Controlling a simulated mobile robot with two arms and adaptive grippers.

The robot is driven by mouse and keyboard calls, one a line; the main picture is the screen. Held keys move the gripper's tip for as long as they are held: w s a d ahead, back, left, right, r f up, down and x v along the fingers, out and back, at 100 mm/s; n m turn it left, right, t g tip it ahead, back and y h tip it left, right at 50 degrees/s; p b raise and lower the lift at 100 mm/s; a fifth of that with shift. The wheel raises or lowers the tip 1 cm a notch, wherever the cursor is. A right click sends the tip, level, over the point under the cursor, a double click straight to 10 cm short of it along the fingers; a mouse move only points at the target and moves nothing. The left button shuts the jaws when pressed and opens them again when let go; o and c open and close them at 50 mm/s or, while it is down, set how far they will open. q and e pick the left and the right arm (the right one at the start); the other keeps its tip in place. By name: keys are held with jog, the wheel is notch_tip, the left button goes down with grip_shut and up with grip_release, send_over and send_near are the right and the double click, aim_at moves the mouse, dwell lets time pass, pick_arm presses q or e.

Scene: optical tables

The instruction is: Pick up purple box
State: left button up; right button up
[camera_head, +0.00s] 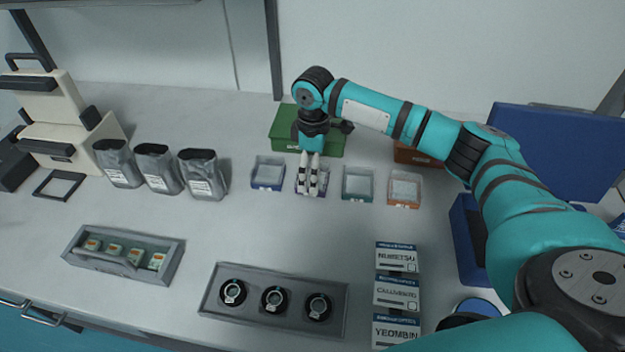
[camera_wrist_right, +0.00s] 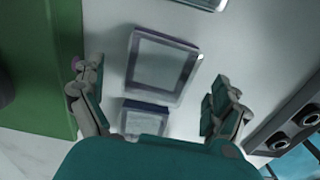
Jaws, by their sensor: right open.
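The purple box (camera_head: 299,187) is a small clear-topped box in the row of small boxes, second from the left, partly hidden by my right gripper. In the wrist view the purple box (camera_wrist_right: 163,64) lies between the two fingers, with a pale top and a greyish-purple rim. My right gripper (camera_head: 308,188) points down over it with its fingers apart; the gripper also shows in the wrist view (camera_wrist_right: 158,80). I see nothing held, and whether the fingers touch the box cannot be told. My left gripper is not in view.
A blue box (camera_head: 268,173) stands close on the left, a green box (camera_head: 357,184) and an orange box (camera_head: 404,189) on the right. A green crate (camera_head: 283,128) is behind. A lens tray (camera_head: 212,306) lies in front, with clear table between.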

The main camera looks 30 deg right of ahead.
jog(key=f, duration=0.3)
jog(key=shift+d+f, duration=0.1)
jog(key=shift+d, duration=0.1)
jog(key=shift+c, duration=0.3)
jog(key=c, duration=1.2)
